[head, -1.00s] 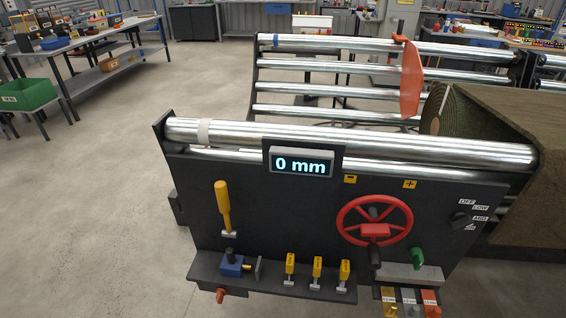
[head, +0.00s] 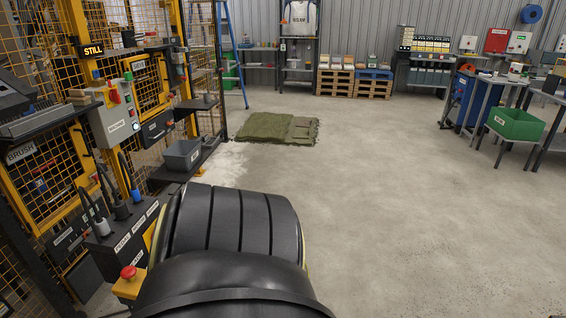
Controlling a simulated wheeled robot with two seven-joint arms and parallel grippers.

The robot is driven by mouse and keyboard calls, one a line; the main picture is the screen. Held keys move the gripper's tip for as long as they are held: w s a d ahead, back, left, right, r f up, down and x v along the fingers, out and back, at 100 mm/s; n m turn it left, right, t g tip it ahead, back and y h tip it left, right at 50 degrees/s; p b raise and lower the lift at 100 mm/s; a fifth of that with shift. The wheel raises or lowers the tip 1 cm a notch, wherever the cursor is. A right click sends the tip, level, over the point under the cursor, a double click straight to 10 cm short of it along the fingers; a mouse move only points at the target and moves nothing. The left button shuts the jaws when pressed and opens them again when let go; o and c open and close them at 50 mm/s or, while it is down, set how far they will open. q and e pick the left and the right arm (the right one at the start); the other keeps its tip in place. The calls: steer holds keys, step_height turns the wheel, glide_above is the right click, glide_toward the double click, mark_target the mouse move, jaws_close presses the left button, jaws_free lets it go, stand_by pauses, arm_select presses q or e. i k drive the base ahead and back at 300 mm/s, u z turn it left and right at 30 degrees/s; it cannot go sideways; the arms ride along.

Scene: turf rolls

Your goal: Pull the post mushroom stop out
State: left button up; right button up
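A red mushroom stop (head: 128,272) sits on top of a short yellow post (head: 128,288) at the lower left of the head view. The frame does not clearly show whether its head is pressed in or out. Neither of my grippers is in view, and nothing is seen touching the red head.
A large black grooved, rounded surface (head: 232,222) fills the bottom middle, right beside the post. Behind it is a panel with upright handles (head: 121,207). A yellow mesh fence with a grey control box (head: 113,115) stands left. Concrete floor (head: 400,200) is open to the right.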

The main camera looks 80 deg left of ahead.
mark_target(129, 274)
steer(key=u, duration=2.55)
steer(key=k, duration=0.7)
steer(key=u, duration=0.8)
